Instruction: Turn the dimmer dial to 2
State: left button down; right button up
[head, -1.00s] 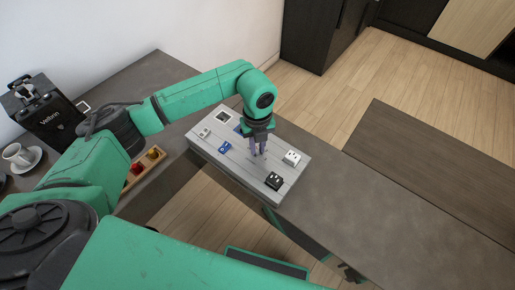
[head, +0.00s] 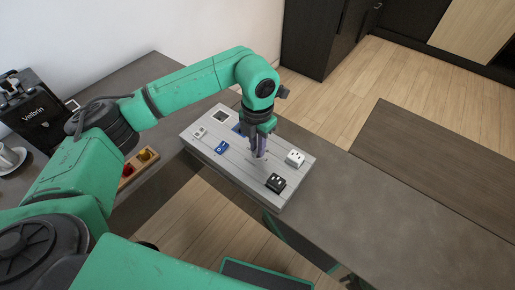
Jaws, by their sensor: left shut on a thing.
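A light grey panel (head: 222,172) lies on the brown counter and bears several switches and sockets. My left gripper (head: 259,156) points down at the panel's middle right, with its fingers shut at the surface. The dimmer dial is hidden between and behind the fingers, so its setting cannot be read. A small blue switch (head: 221,148) sits left of the gripper. A white socket block (head: 295,158) is to its right and a black one (head: 275,183) is below right. My right gripper is not in view.
A wooden tray (head: 127,172) with red and yellow items stands left of the panel. A black coffee machine (head: 38,115) and a white cup (head: 8,157) are at the far left. The counter (head: 380,215) right of the panel is clear.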

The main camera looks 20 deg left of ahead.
pick_arm(q)
jog(key=m+b, duration=0.1)
jog(key=m, duration=0.2)
jog(key=shift+b, duration=0.3)
jog(key=shift+m+b, duration=0.35)
jog(key=shift+m, duration=0.75)
jog(key=shift+r, duration=0.1)
jog(key=c, duration=0.8)
grip_release()
notch_tip(320, 180, up, 14)
jog(key=shift+r, duration=0.25)
